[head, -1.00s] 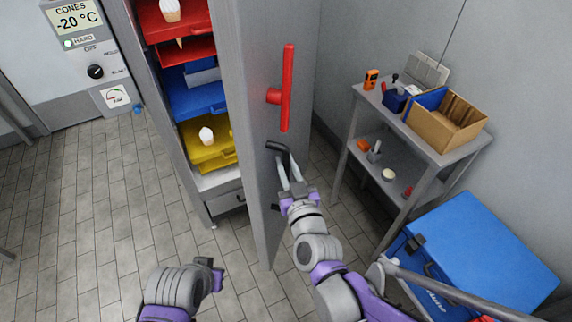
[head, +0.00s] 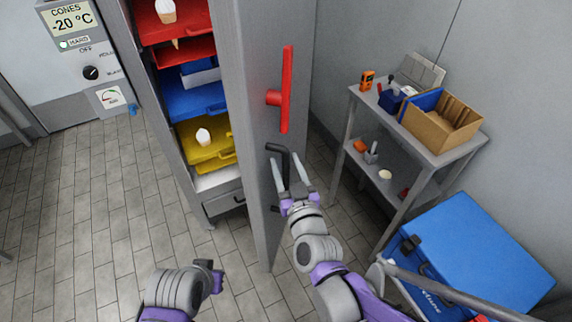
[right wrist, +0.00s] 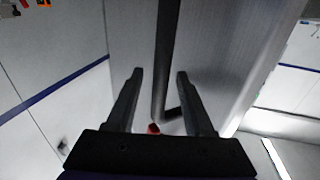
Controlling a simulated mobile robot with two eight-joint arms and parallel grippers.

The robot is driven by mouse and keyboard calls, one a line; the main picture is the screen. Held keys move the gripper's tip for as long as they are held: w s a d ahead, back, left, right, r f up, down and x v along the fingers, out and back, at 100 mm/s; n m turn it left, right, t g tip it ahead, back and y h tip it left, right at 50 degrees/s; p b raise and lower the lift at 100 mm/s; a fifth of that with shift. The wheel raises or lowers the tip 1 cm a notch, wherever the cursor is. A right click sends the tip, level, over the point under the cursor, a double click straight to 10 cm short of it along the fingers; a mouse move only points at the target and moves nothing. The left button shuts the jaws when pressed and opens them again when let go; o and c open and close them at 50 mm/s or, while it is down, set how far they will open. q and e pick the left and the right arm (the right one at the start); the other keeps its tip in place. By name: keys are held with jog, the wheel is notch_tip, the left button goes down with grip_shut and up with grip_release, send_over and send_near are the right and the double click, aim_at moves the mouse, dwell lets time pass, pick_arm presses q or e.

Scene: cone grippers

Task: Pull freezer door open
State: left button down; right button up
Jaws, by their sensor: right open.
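The grey freezer door (head: 252,110) stands swung out, and the freezer's inside shows left of it. The door's face carries a red lever (head: 287,88) and, below it, a dark bar handle (head: 285,162). My right gripper (head: 290,172) is open at the dark handle's lower part. In the right wrist view the handle (right wrist: 167,70) runs between the open fingers (right wrist: 158,76), with a gap on both sides; nothing is gripped. My left gripper (head: 217,277) is low in the head view, away from the door; its fingers are too small to judge.
Red (head: 180,30), blue (head: 190,98) and yellow (head: 207,148) trays sit inside the freezer, some with cones. A grey shelf cart (head: 440,157) with a cardboard box (head: 440,120) and a blue cooler (head: 480,255) stand right of the door. The floor at left is clear.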

jog(key=shift+s, duration=0.15)
jog(key=v, duration=1)
jog(key=shift+s, duration=0.3)
jog(key=shift+d, duration=0.15)
